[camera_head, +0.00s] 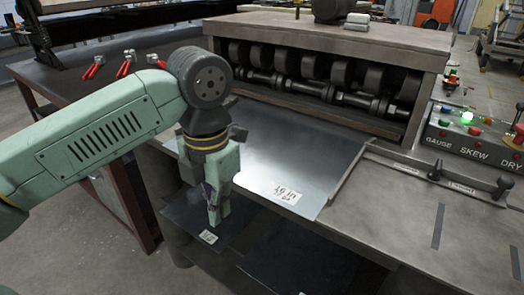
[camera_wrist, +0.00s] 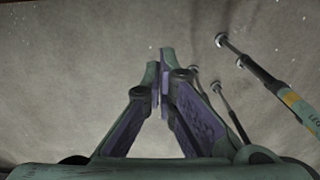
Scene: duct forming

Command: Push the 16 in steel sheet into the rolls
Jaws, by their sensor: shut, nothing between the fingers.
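The 16 in steel sheet (camera_head: 292,150) lies flat on the machine's feed table in the head view, with a white "16 in" label near its front corner. Its far edge lies close to the rolls (camera_head: 320,75); I cannot tell whether it touches them. My gripper (camera_head: 214,222) points down at the left front of the sheet and is shut and empty. In the picture it overlaps the area beside the sheet's left edge; contact cannot be told. In the wrist view my gripper (camera_wrist: 158,68) has its fingertips together over a grey surface, and no labelled sheet shows.
A lower shelf holds dark sheets, one with a label (camera_head: 208,237). A control panel (camera_head: 475,138) with a lit green lamp stands right of the rolls. A dark bench (camera_head: 110,75) with red-handled tools is at the left. Rods (camera_wrist: 268,80) show in the wrist view.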

